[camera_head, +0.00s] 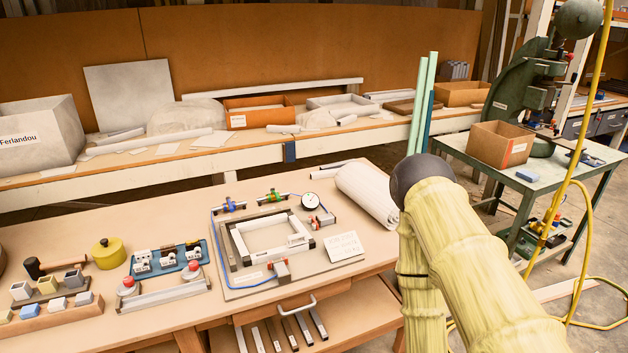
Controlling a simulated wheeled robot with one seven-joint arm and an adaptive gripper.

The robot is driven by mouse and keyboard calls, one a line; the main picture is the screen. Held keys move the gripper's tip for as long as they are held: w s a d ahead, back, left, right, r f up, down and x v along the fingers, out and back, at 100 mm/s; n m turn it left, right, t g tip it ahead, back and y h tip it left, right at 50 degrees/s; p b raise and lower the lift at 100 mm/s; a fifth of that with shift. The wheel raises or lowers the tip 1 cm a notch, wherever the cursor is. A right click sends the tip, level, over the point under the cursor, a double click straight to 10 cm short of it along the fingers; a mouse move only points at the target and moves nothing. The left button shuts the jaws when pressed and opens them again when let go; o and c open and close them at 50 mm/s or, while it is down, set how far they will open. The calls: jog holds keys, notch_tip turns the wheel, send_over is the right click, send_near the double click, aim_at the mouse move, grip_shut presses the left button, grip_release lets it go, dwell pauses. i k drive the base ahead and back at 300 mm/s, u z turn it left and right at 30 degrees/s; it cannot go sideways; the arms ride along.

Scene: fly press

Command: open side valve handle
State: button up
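A pipe rig (268,238) of grey and white bars lies on a board (225,284) on the wooden workbench. At its back edge sit two small valve-like fittings, one with blue and red parts (229,205) and one with green and orange parts (272,196). A fitting with a red part (281,270) sits at the front edge. A round white gauge (310,200) is at the back right. I cannot tell which fitting is the side valve, or how its handle is turned. My gripper is not in view; my yellow arm fills the right foreground.
The workbench (60,235) holds a yellow-green round canister (108,253), a blue tray (167,258) of parts and a white roll (366,194). A drawer handle (297,306) sticks out at the bench front. At right, a green table (540,178) carries a cardboard box (500,144).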

aim_at(273, 190)
jog(key=i, duration=0.6)
jog(key=u, duration=1.65)
jog(key=k, duration=0.3)
jog(key=z, duration=0.1)
